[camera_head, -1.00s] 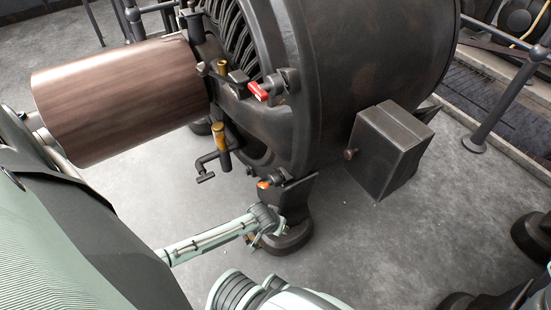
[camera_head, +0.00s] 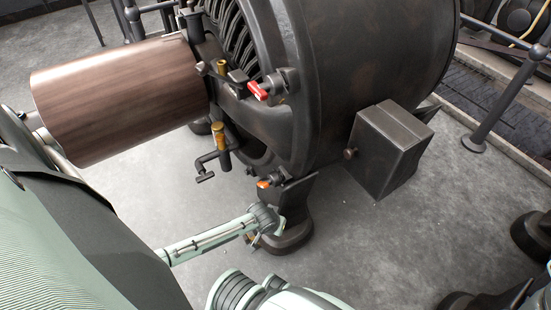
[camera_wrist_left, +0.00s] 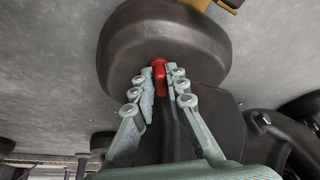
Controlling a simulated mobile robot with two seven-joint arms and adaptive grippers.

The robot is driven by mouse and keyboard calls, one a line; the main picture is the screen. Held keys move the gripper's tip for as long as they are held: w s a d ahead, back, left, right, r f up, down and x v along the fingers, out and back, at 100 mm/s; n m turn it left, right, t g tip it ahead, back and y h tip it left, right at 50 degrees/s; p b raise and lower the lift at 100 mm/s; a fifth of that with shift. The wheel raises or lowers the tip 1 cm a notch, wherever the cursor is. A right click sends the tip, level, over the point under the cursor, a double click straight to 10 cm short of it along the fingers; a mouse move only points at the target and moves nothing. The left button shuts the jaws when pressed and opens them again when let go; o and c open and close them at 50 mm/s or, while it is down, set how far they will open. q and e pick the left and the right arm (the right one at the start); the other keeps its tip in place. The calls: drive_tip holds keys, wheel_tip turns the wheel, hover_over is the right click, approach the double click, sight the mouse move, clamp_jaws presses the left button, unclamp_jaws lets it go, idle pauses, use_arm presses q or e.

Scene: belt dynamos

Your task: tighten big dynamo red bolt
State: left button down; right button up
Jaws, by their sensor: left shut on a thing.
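The big dynamo (camera_head: 365,50) is a large dark metal drum with a brown cylinder on its left. In the left wrist view, the red bolt (camera_wrist_left: 159,70) stands against a dark rounded foot (camera_wrist_left: 165,35). My left gripper (camera_wrist_left: 163,82) has its pale green fingers on both sides of the red bolt and is shut on it. Part of the bolt is hidden between the fingers. In the head view, my left gripper (camera_head: 268,222) is low by the dynamo's foot (camera_head: 290,237), and the bolt is hidden there. My right gripper is not in view.
A dark box (camera_head: 390,150) juts out at right. Grey floor (camera_head: 390,250) is clear in front.

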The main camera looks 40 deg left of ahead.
use_arm(q)
drive_tip(key=shift+w+a, duration=0.1)
drive_tip(key=shift+a, duration=0.15)
idle(0.4)
drive_tip(key=c, duration=1.9)
unclamp_jaws()
drive_tip(key=o, duration=0.5)
drive_tip(key=shift+d, duration=0.1)
drive_tip(key=shift+o, duration=0.2)
drive_tip(key=shift+r, duration=0.1)
drive_tip(key=v, duration=1.2)
drive_tip(key=shift+c, duration=0.4)
